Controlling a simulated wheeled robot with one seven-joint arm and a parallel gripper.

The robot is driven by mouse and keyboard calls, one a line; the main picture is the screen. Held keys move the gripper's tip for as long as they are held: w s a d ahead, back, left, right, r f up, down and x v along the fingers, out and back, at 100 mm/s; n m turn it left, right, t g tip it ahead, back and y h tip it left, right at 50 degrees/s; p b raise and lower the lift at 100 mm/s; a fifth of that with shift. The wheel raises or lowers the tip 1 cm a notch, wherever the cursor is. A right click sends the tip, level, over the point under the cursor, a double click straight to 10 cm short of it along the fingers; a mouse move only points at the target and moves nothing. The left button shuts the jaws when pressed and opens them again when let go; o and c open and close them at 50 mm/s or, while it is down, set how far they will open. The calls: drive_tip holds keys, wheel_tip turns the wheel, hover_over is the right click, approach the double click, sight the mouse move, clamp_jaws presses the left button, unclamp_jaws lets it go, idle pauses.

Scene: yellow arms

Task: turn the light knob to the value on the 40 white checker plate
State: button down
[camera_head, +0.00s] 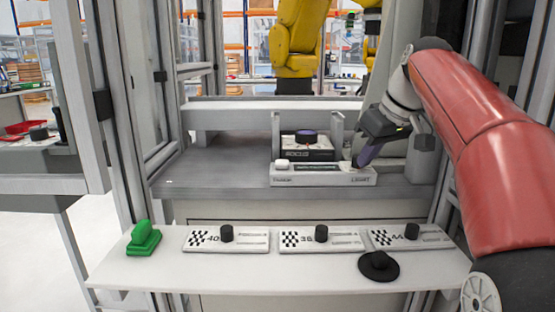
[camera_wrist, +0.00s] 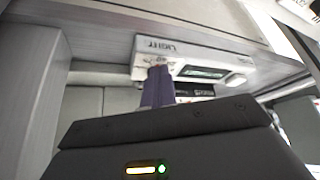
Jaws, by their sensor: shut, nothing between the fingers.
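The white control panel (camera_head: 325,179) stands on the grey bench, with the word LIGHT at its right end. My gripper (camera_head: 358,163) is shut, with its purple fingers pointing down at the panel's right end, just above the LIGHT label. The light knob is hidden by the fingers or too small to make out. In the wrist view, the purple fingertips of my gripper (camera_wrist: 158,70) meet the panel (camera_wrist: 190,58) beside the LIGHT label; I cannot tell whether they touch a knob. The white checker plate marked 40 (camera_head: 212,245) lies leftmost on the front shelf, with a black knob-like piece on it.
A checker plate marked 35 (camera_head: 296,240) and a third plate (camera_head: 385,238) lie right of it. A green stamp-like object (camera_head: 143,239) and a black round piece (camera_head: 379,266) are on the shelf. A black FOCUS box (camera_head: 306,153) stands behind the panel. Grey posts frame the bench.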

drive_tip(key=shift+w+d+p, duration=0.25)
drive_tip(key=shift+d+p, duration=0.3)
drive_tip(key=shift+p, duration=0.35)
drive_tip(key=shift+w+d+p, duration=0.25)
drive_tip(key=shift+p, duration=0.25)
drive_tip(key=shift+s+d, duration=0.25)
drive_tip(key=shift+d, duration=0.05)
wheel_tip(320, 180, up, 2)
drive_tip(key=shift+r+p, duration=0.15)
drive_tip(key=shift+p, duration=0.4)
wheel_tip(320, 180, up, 4)
drive_tip(key=shift+f, duration=0.2)
